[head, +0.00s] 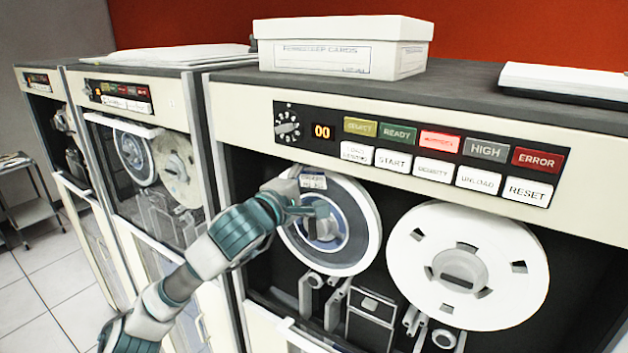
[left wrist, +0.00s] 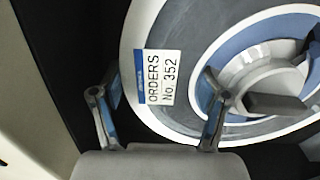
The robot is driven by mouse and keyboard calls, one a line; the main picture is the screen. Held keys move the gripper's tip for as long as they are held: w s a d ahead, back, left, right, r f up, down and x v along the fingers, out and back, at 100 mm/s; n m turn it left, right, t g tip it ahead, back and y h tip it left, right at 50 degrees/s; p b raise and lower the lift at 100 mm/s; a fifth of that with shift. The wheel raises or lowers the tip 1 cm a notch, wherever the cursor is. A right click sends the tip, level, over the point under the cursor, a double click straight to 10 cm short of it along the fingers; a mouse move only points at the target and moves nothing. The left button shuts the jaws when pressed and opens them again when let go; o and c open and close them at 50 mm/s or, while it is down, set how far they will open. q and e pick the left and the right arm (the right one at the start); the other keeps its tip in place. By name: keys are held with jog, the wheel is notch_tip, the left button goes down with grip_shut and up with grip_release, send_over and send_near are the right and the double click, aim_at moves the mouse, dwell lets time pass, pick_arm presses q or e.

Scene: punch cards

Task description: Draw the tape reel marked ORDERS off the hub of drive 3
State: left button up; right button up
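The ORDERS reel (head: 352,238) is a white-rimmed tape reel with a grey-blue face, on the left hub of the nearest drive. Its white label reads "ORDERS No. 352" in the left wrist view (left wrist: 162,78). The hub (left wrist: 272,85) shows as a grey centre with a raised bar. My left gripper (head: 306,200) is in front of the reel's left side. In the left wrist view its fingers (left wrist: 160,112) are spread, one by the outer rim and one over the blue ring near the hub. I cannot tell whether they touch the reel. My right gripper is out of view.
A larger white reel (head: 468,266) sits on the right hub of the same drive. A button panel (head: 420,150) is above both reels, and tape guides (head: 372,312) are below. A card box (head: 342,46) stands on top. Another drive (head: 150,165) stands to the left.

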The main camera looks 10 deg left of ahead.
pick_arm(q)
jog(key=c, duration=0.5)
jog(key=shift+c, duration=0.2)
jog(key=shift+d+r, duration=0.15)
jog(key=shift+r, duration=0.05)
jog(key=shift+s, duration=0.3)
jog(key=shift+s+a+b, duration=0.25)
jog(key=shift+s+b, duration=0.05)
jog(key=shift+s+a, duration=0.1)
jog(key=shift+s, duration=0.15)
jog(key=shift+b+v, duration=0.8)
jog(key=shift+v, duration=0.5)
jog(key=shift+b+v, duration=0.65)
jog(key=shift+v, duration=0.9)
